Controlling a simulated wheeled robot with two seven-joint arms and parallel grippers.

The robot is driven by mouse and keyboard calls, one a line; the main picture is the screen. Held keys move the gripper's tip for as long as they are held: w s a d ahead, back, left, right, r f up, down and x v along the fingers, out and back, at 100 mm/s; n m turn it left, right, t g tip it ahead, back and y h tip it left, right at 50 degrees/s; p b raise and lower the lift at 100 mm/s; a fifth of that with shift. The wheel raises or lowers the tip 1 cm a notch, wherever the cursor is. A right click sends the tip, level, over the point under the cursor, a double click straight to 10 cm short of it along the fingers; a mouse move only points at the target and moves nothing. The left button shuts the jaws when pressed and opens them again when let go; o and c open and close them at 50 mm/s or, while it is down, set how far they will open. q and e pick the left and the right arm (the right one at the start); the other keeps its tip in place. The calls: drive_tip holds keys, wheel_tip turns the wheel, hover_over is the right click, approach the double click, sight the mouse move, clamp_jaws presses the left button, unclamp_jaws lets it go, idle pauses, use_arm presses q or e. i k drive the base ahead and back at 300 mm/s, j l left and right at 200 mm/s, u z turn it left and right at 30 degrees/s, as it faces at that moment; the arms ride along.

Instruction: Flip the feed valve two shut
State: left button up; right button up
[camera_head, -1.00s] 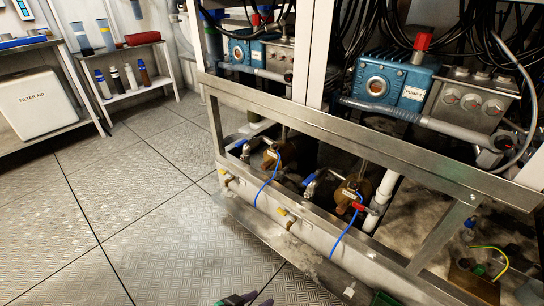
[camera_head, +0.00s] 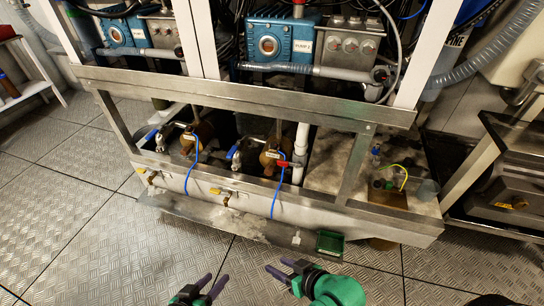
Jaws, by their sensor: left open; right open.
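Behind the steel frame's lower rail are small valves. One blue-handled valve (camera_head: 152,134) is at the left and another blue-handled valve (camera_head: 233,153) is near the middle. A red-handled valve (camera_head: 287,164) is by the white pipe. Yellow-handled valves (camera_head: 217,191) sit on the front of the trough. No label I can read says which is feed valve two. My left gripper (camera_head: 214,280) and my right gripper (camera_head: 279,266) are at the bottom of the view, open and empty, in front of the trough and apart from all valves.
A steel crossbar (camera_head: 240,98) runs above the valves. The blue pump two (camera_head: 282,45) is above it. A green tray (camera_head: 330,243) and a grey ledge (camera_head: 240,222) are along the trough's front. A steel bench (camera_head: 500,190) stands at right. Floor at left is clear.

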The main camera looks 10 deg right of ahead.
sight(283, 131)
drive_tip(key=j+u, duration=0.6)
drive_tip(key=u, duration=0.25)
